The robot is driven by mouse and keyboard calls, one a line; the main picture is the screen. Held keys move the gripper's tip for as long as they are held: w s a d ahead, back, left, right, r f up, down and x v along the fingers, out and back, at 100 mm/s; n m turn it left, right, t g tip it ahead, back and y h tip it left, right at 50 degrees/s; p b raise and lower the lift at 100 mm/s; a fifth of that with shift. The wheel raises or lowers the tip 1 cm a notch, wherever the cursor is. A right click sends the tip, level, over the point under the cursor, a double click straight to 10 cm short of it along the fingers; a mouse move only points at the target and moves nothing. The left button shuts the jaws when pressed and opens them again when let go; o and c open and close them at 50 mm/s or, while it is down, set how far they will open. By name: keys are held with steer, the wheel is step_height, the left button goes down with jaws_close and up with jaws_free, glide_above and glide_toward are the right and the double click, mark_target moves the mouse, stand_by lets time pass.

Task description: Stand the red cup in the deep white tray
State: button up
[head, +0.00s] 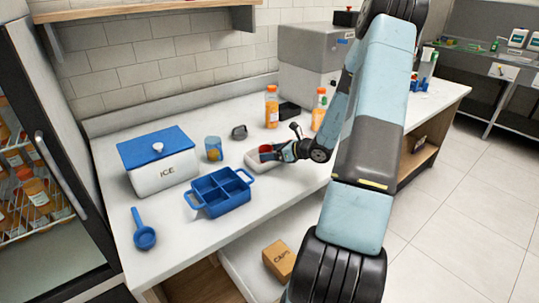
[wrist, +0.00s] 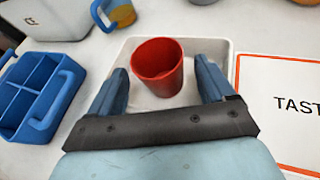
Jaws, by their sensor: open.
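The red cup (wrist: 157,68) stands in the deep white tray (wrist: 215,45) in the wrist view, tilted slightly as the view shows it, with its open mouth facing up. My gripper (wrist: 165,85) is open, with one blue finger on each side of the cup and gaps between the fingers and the cup. In the head view the cup (head: 265,149) shows only in part, in the white tray (head: 254,164) behind my gripper (head: 277,152). The cup's base is partly out of sight, so I cannot tell if it rests fully on the tray floor.
A blue divided caddy (head: 218,207) stands left of the tray. A blue-and-orange mug (head: 213,149) and a small dark object (head: 239,132) stand behind. The ice box (head: 160,170) is at left. Juice bottles (head: 271,107) stand at the back. A sign (wrist: 285,105) lies right of the tray.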

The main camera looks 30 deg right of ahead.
steer(key=v, duration=1.2)
steer(key=s+a+r+n+g, duration=0.4)
steer(key=a+r+n, duration=0.3)
steer(key=a+n, duration=0.15)
steer(key=s+a+r+n+g, duration=0.35)
steer(key=a+r+n, duration=0.35)
steer(key=a, duration=0.3)
steer(key=s+a+r+n+t+h, duration=0.2)
steer(key=s+a+r+n+h, duration=0.2)
steer(key=s+r+n, duration=0.9)
steer(key=s+n+h, duration=0.1)
steer(key=s+h, duration=0.1)
steer(key=h, duration=0.1)
steer(key=shift+s+a+h, duration=0.2)
steer(key=shift+s+h, duration=0.1)
steer(key=shift+s, duration=0.1)
steer(key=shift+n, duration=0.25)
steer(key=shift+d, duration=0.1)
